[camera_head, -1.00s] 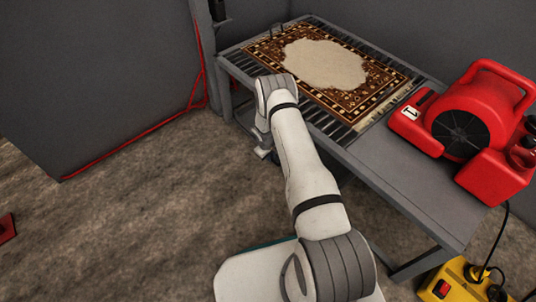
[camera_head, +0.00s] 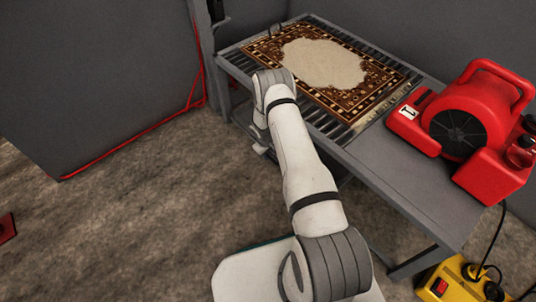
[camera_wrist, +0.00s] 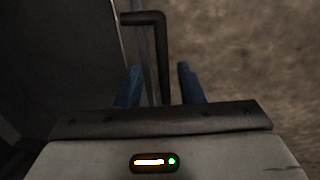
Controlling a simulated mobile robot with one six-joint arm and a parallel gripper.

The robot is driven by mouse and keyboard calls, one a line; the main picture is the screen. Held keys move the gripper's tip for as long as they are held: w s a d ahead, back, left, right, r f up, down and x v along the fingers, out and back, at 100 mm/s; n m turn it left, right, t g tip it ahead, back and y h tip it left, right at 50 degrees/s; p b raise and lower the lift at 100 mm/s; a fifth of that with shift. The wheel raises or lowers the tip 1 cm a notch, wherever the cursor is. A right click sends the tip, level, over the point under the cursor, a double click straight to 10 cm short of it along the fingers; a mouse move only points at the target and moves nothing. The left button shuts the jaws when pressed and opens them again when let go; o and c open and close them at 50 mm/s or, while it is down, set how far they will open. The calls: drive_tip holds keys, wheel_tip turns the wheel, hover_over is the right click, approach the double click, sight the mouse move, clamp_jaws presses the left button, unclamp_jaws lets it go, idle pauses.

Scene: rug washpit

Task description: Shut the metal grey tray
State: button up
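In the wrist view a dark bar handle (camera_wrist: 164,60) with a bent end runs between the two blue fingers of my gripper (camera_wrist: 160,84). The gripper is open around the bar, with a gap visible on each side. The bar stands off a dark grey metal face (camera_wrist: 90,45) on the left, which appears to belong to the metal grey tray. How far the tray is pulled out cannot be told. In the head view my arm covers the area under the bench edge, and the tray and my fingers are not clearly visible there.
A grey bench (camera_head: 405,185) carries a patterned rug (camera_head: 325,65) on slats and a red blower (camera_head: 465,130). A yellow box (camera_head: 452,283) with a cable sits on the floor at the lower right.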

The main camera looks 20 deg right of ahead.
wheel_tip(320, 180, up, 6)
drive_tip(key=a+p, duration=0.1)
drive_tip(key=p, duration=0.1)
drive_tip(key=shift+s, duration=0.25)
drive_tip(key=shift+a+r, duration=0.1)
